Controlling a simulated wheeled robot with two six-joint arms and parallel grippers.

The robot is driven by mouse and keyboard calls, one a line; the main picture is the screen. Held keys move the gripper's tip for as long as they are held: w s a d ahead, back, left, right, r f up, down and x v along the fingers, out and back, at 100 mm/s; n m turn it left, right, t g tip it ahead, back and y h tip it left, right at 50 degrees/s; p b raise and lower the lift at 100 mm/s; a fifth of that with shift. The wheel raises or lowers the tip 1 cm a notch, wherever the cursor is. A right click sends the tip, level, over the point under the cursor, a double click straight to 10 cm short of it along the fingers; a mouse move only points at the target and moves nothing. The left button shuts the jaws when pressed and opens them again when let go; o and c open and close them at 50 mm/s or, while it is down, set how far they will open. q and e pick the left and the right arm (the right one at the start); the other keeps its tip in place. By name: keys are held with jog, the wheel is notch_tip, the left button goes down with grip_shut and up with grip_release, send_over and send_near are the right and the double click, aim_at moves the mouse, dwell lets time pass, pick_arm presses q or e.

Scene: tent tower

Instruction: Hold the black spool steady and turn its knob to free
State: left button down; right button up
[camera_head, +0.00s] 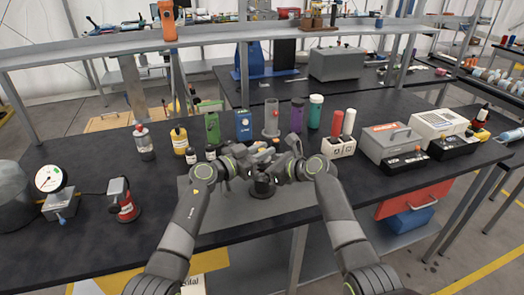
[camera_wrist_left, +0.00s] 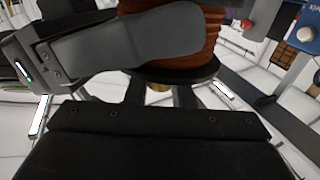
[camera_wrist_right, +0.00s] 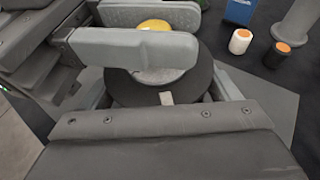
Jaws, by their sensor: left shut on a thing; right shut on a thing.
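The black spool (camera_head: 263,187) stands on the grey mat at the middle of the bench, partly covered by my grippers. In the left wrist view its reddish-brown wound body (camera_wrist_left: 205,45) and dark flange show behind a finger. My left gripper (camera_head: 250,168) is shut on the spool's body. In the right wrist view the knob (camera_wrist_right: 155,26), with a yellow top, sits above the spool's wide black flange (camera_wrist_right: 140,90). My right gripper (camera_wrist_right: 145,32) is shut on the knob, one finger on each side. The fingers hide much of the knob.
The grey mat (camera_head: 225,208) has bare room in front of the spool. Small orange-capped bottles, one white (camera_wrist_right: 240,42) and one black (camera_wrist_right: 277,55), stand close by.

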pick_arm(q)
jog(key=shift+n+t+y, duration=0.4)
jog(key=c, duration=1.3)
grip_release()
jog(key=v, duration=1.2)
jog(key=shift+s, duration=0.1)
